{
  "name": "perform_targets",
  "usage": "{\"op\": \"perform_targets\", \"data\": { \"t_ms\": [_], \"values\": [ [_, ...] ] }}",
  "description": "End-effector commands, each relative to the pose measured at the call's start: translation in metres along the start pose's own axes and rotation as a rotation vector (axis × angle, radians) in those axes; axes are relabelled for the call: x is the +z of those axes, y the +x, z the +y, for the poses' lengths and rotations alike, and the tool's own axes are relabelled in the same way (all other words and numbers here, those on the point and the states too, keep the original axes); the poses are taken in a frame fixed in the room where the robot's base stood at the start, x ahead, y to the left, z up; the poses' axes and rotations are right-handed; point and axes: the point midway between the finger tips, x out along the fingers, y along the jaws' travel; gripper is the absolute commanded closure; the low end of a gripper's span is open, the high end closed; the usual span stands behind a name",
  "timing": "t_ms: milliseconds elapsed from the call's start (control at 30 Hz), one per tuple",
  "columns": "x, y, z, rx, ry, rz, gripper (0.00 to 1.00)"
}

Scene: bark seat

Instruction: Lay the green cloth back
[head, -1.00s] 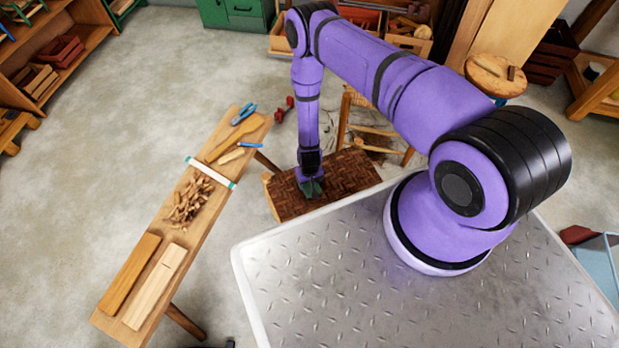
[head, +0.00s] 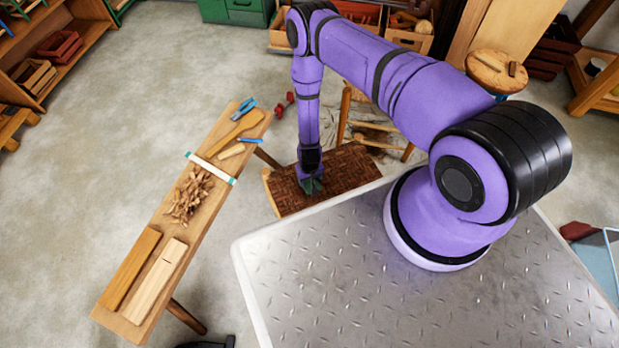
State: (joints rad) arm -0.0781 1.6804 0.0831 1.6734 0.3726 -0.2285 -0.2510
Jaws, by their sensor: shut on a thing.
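My gripper (head: 311,178) points down at the woven brown bark seat (head: 345,172), near the seat's middle-left. A small dark green patch, the green cloth (head: 313,188), shows at the fingertips, and the jaws are shut on it. The patch is low, at or just above the weave; I cannot tell if it touches. Most of the cloth is hidden or too small to make out.
A long wooden bench (head: 205,205) stands left of the seat, with wood shavings (head: 190,195), boards (head: 155,280) and tools on it. My metal deck lies close in front of the seat. A round stool (head: 497,72) stands at the back right. Open floor lies left of the bench.

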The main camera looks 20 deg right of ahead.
Motion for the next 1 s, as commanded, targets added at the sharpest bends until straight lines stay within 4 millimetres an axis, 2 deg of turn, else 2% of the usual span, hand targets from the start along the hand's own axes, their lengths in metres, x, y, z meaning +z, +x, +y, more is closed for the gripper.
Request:
{"op": "perform_targets", "data": {
  "t_ms": [433, 467, 567, 867, 1000],
  "values": [
    [0.001, 0.006, 0.000, 0.000, 0.000, -0.001, 0.51],
    [0.001, 0.006, 0.000, 0.000, 0.000, -0.001, 0.27],
    [0.000, 0.006, 0.000, 0.000, 0.000, -0.001, 0.04],
    [0.000, 0.005, 0.000, 0.000, 0.000, 0.000, 0.02],
    [-0.001, -0.004, 0.000, 0.000, 0.000, 0.001, 0.02]
  ]
}}
